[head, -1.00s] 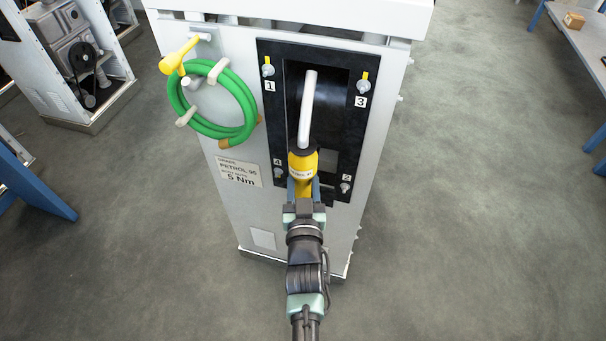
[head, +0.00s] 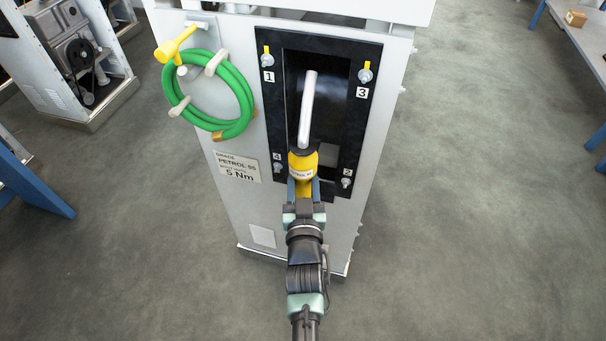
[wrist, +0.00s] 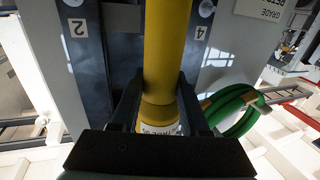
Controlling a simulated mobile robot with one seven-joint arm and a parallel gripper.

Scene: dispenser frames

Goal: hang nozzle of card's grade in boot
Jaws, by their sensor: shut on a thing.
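A yellow nozzle (head: 303,165) with a silver spout (head: 308,100) points up in front of the black boot (head: 324,42) on the dispenser. The spout overlaps the boot's dark opening in the head view; I cannot tell if it is inside. The nozzle's label is too small to read fully. My gripper (head: 303,194) is shut on the nozzle's lower body. The wrist view shows the yellow nozzle (wrist: 163,50) between my fingers. The card (head: 238,166) on the panel reads grade Petrol 95, with 5 Nm below.
A green hose (head: 243,90) hangs coiled on pegs at left, beside a second yellow piece (head: 177,43) on a bracket. Open floor surrounds the dispenser; a workbench (head: 572,40) stands at right.

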